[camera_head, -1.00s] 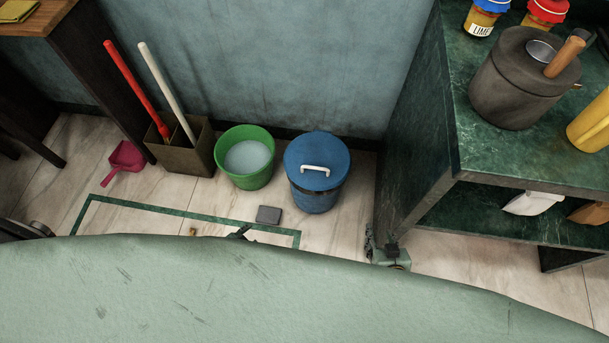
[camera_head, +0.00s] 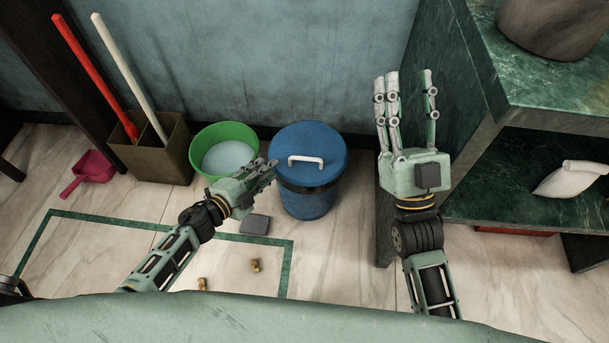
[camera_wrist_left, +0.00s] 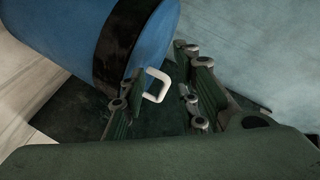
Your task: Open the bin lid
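The blue bin (camera_head: 306,203) stands on the floor against the wall. Its round blue lid (camera_head: 310,140), with a white loop handle (camera_head: 306,162), lies flat and closed on top. My left gripper (camera_head: 268,168) is beside the bin's left side, lower than the handle. In the left wrist view my left gripper's fingers (camera_wrist_left: 165,100) are apart, and the white handle (camera_wrist_left: 157,84) appears between them, with no contact that I can make out. My right gripper (camera_head: 408,82) is upright and empty to the right of the bin, its fingers spread.
A green bucket (camera_head: 218,134) of pale liquid stands close left of the bin, behind my left gripper. A brown box (camera_head: 150,160) holds red and white poles. A dark green shelf unit (camera_head: 490,200) is at the right. A grey square piece (camera_head: 254,224) lies on the floor.

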